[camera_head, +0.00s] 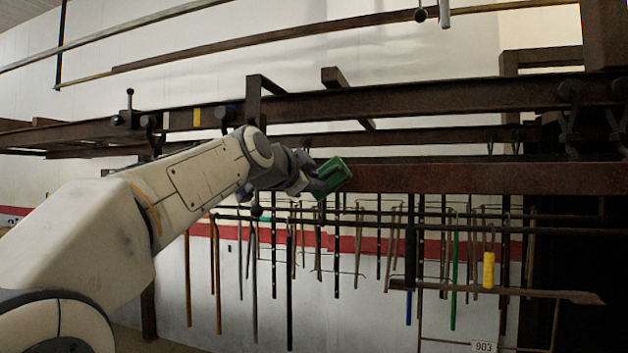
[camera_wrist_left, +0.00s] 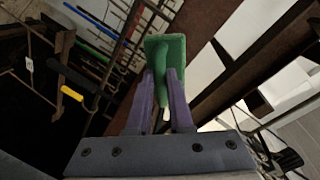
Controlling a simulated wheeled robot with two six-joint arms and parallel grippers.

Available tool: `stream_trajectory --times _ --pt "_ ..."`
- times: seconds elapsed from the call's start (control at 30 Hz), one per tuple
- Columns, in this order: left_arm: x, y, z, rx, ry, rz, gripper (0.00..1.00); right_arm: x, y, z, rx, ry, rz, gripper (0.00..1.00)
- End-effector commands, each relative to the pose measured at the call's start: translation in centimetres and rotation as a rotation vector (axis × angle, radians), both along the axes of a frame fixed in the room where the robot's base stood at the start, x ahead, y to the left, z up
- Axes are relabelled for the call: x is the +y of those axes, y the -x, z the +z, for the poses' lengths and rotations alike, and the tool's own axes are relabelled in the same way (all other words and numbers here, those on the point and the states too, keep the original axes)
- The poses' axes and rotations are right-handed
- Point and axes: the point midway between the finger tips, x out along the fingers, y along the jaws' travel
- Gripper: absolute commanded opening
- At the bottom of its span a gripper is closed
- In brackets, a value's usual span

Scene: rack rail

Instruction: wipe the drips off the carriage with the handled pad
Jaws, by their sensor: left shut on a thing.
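The handled pad (camera_head: 333,175) is green, and my left gripper (camera_head: 312,184) is shut on its handle. In the left wrist view the pad (camera_wrist_left: 166,46) shows beyond the two purple fingers of the gripper (camera_wrist_left: 162,100), which close on its green handle. The carriage appears to be the rusty brown beam (camera_head: 480,178) running right from the pad. The pad is at the left end of its visible length; I cannot tell whether they touch. No drips can be made out. My right gripper is not in view.
Long brown rails (camera_head: 400,103) run across above the arm. Several rods hang below, with a yellow-sleeved hook (camera_head: 489,270) at the right. A white wall with a red stripe (camera_head: 370,245) stands behind. Dark clamps (camera_head: 570,92) hang at the upper right.

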Motion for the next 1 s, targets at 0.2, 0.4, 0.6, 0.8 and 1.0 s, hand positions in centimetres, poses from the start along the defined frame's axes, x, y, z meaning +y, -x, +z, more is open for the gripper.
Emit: stream_trajectory --times 0.2,0.4,0.6,0.8,1.0 --pt "-0.2 -0.4 0.1 -0.001 0.001 0.0 0.0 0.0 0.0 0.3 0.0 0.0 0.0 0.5" --pt "-0.3 -0.8 0.0 0.0 0.0 0.0 0.0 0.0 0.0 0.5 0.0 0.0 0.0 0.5" --pt "-0.4 -1.2 0.1 -0.001 0.0 -0.001 0.0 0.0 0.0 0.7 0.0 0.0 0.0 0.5" --pt "-0.9 -1.1 0.1 0.0 -0.001 -0.002 0.0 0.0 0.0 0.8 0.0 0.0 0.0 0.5" --pt "-2.6 -0.4 0.1 0.0 -0.002 -0.004 0.0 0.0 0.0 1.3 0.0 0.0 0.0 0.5"
